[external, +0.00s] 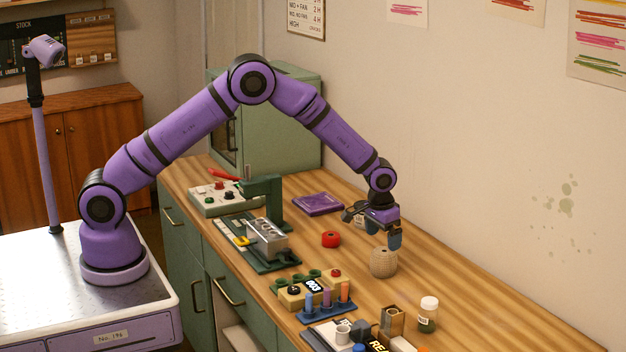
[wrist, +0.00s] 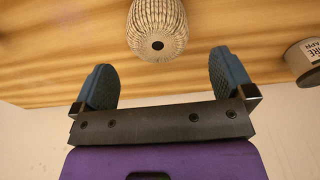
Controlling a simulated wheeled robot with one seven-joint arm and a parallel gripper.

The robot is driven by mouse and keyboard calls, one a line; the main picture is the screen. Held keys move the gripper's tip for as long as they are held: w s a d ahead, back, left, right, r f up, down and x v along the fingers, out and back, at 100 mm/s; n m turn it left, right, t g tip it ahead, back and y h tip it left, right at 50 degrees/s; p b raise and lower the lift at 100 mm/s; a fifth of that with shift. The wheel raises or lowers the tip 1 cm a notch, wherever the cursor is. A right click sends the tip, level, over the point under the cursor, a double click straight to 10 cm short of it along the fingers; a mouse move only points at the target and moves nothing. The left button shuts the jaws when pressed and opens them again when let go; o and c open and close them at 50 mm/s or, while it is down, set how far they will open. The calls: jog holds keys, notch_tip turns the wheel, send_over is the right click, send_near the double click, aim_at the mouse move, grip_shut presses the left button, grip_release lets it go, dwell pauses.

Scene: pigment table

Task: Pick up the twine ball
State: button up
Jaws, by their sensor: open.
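The twine ball (external: 383,263) is a beige, ribbed, rounded ball standing on the wooden table (external: 470,290). In the wrist view the twine ball (wrist: 157,24) is at the top centre, partly cut off by the frame edge, with a dark hole facing the camera. My gripper (external: 383,236) is above the ball in the external view, pointing down. In the wrist view my gripper (wrist: 162,72) has its two blue pads wide apart with nothing between them. The ball lies beyond the pads, roughly centred on the gap.
A labelled spool (wrist: 306,62) shows at the wrist view's right edge. A lidded jar (external: 428,314) and a rack of coloured vials (external: 327,304) stand nearer the camera. A purple pad (external: 318,203) lies behind.

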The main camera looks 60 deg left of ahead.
aim_at(384, 261)
jog(key=f, duration=0.8)
jog(key=shift+w+d+f, duration=0.1)
jog(key=shift+w+f, duration=0.3)
jog(key=shift+c, duration=0.2)
jog(key=c, duration=0.9)
jog(key=shift+r, duration=0.1)
jog(key=shift+r, duration=0.1)
